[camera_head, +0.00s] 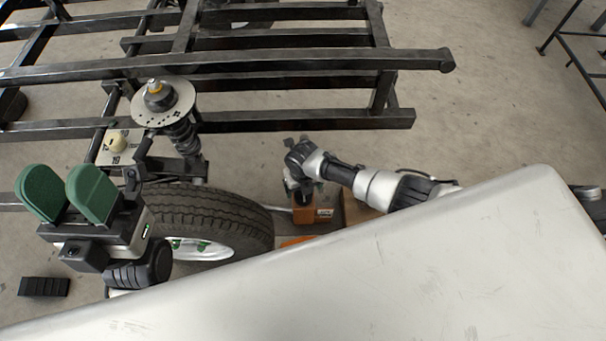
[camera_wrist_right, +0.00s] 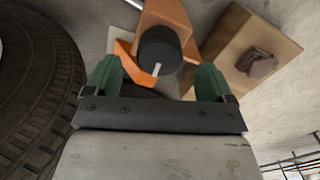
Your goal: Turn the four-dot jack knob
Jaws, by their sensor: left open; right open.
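An orange jack (camera_head: 313,213) stands on the floor to the right of the tire; it also shows in the right wrist view (camera_wrist_right: 165,14). In that view a round black knob (camera_wrist_right: 158,50) with a white pointer line sits on the jack. No dots can be made out on it. My right gripper (camera_wrist_right: 157,74) is open, its two green fingers on either side of the knob's near side, apart from it. In the head view the right gripper is mostly hidden by its wrist. My left gripper (camera_head: 67,190) is open and empty at the left, above the floor.
A tire (camera_head: 215,215) stands close left of the jack. A spring strut (camera_head: 180,130) rises beside a plate with a cream knob (camera_head: 117,143). Dark frame rails (camera_head: 290,120) cross behind. A wooden block (camera_wrist_right: 240,50) lies right of the jack. A black block (camera_head: 44,287) lies lower left.

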